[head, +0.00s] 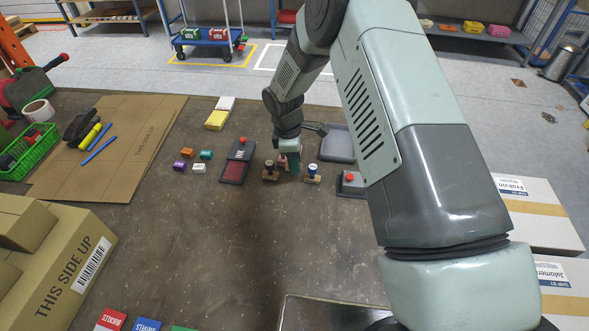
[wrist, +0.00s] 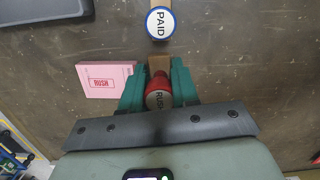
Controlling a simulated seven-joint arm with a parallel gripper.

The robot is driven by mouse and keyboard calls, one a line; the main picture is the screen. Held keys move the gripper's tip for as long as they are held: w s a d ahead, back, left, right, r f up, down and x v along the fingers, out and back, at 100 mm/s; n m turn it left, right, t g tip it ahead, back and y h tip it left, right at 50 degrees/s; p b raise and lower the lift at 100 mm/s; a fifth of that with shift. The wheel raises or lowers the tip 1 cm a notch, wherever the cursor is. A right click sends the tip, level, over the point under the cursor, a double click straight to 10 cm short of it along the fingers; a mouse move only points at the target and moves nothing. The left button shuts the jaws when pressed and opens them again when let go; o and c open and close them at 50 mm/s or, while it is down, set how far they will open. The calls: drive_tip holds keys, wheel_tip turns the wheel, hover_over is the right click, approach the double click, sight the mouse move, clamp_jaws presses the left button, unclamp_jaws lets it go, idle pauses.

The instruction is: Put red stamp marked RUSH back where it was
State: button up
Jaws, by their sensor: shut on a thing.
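The red stamp marked RUSH (wrist: 158,94) is between the green fingers of my gripper (wrist: 158,92) in the wrist view, its round red top towards the camera. My gripper is shut on it. In the head view my gripper (head: 289,161) is low over the middle of the table, and its fingers mostly hide the stamp. I cannot tell whether the stamp's base touches the table. A pink pad with a RUSH label (wrist: 106,80) lies beside the left finger in the wrist view.
The blue PAID stamp (wrist: 159,22) stands close to my gripper; in the head view it (head: 312,172) is at the right. A dark-topped stamp (head: 270,171) stands at the left. An open red ink pad (head: 233,171) and a grey tray (head: 337,147) are nearby.

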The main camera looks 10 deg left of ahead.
drive_tip(key=shift+f, duration=1.8)
drive_tip(key=o, duration=0.6)
drive_tip(key=shift+f, duration=0.15)
drive_tip(key=r, duration=0.4)
drive_tip(key=a+r, duration=0.1)
drive_tip(key=r, duration=0.7)
drive_tip(key=shift+s+a+r, duration=0.1)
drive_tip(key=shift+a+r, duration=0.15)
